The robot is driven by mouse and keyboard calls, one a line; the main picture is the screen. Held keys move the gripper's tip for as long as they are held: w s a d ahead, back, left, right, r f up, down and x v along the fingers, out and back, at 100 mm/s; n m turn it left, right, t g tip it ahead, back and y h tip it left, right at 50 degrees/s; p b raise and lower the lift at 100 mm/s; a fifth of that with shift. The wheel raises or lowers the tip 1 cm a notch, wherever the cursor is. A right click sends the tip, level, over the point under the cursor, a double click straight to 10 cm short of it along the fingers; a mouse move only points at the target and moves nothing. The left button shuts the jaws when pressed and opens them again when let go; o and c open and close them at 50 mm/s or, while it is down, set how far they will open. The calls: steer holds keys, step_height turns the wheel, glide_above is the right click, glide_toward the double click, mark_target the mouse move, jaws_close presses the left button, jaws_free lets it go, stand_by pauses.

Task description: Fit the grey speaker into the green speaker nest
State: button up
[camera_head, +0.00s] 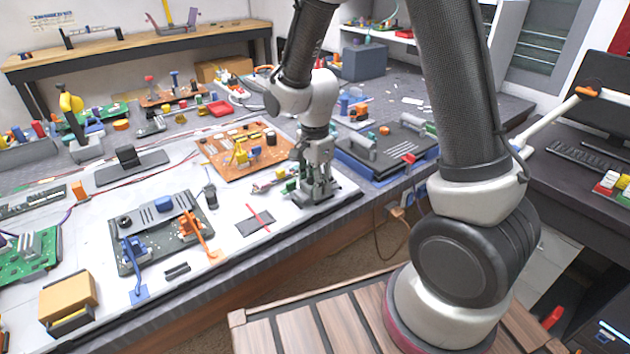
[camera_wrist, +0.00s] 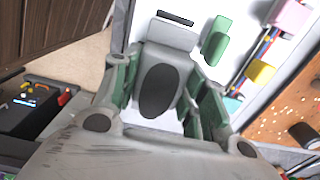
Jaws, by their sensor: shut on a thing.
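In the wrist view my gripper (camera_wrist: 162,100) is shut on the grey speaker (camera_wrist: 172,60), which has a dark oval face and sits between the two fingers. In the head view my gripper (camera_head: 316,192) points down at the white work mat near the table's front edge; the speaker is hard to tell from the fingers there. A green upright piece, likely part of the green speaker nest (camera_wrist: 215,42), stands beside the speaker in the wrist view, and green also shows beside the fingers in the head view (camera_head: 291,185). I cannot tell whether the speaker touches the nest.
An orange circuit board (camera_head: 225,165) lies behind my gripper, to the left. A dark board (camera_head: 160,245) with blue and orange clips lies farther left. A blue-edged dark case (camera_head: 385,150) is at right. The table's front edge is close to my gripper.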

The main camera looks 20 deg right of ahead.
steer(key=shift+f, duration=0.65)
steer(key=o, duration=1.2)
step_height(320, 180, up, 12)
